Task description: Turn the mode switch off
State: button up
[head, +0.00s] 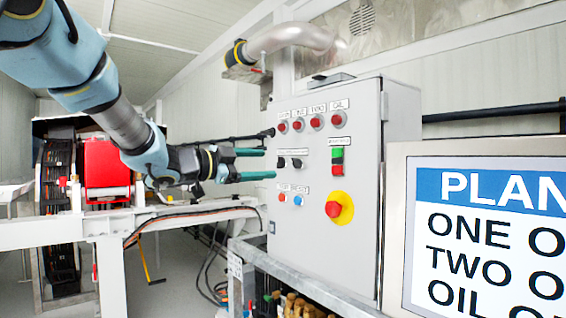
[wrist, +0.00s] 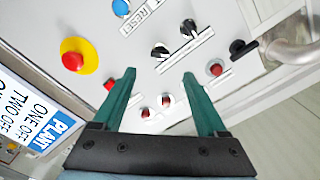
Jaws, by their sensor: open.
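The grey control cabinet (head: 325,250) carries two small black switches side by side, a left one (head: 282,162) and a right one (head: 296,163). Their label is too small to read, so I cannot tell which is the mode switch. In the wrist view the black switches show as one (wrist: 160,52) and another (wrist: 188,28), beyond my fingertips. My gripper (head: 266,164) has teal fingers, spread apart and empty, pointing at the panel near the black switches. It also shows in the wrist view (wrist: 159,75). I see no contact with either switch.
A red knob on a yellow disc (head: 338,207), green and red buttons (head: 337,160), a blue button (head: 298,200) and red lamps (head: 317,122) share the panel. A PLANT sign (head: 480,235) stands at right. A metal pipe (head: 290,38) runs above.

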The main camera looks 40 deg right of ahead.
aim_at(293, 163)
jog(key=d+p, duration=0.1)
jog(key=d, duration=0.2)
jog(key=d+p, duration=0.1)
jog(key=d, duration=0.2)
jog(key=d+p, duration=0.1)
jog(key=d, duration=0.2)
jog(key=shift+s+d, duration=0.25)
grip_shut()
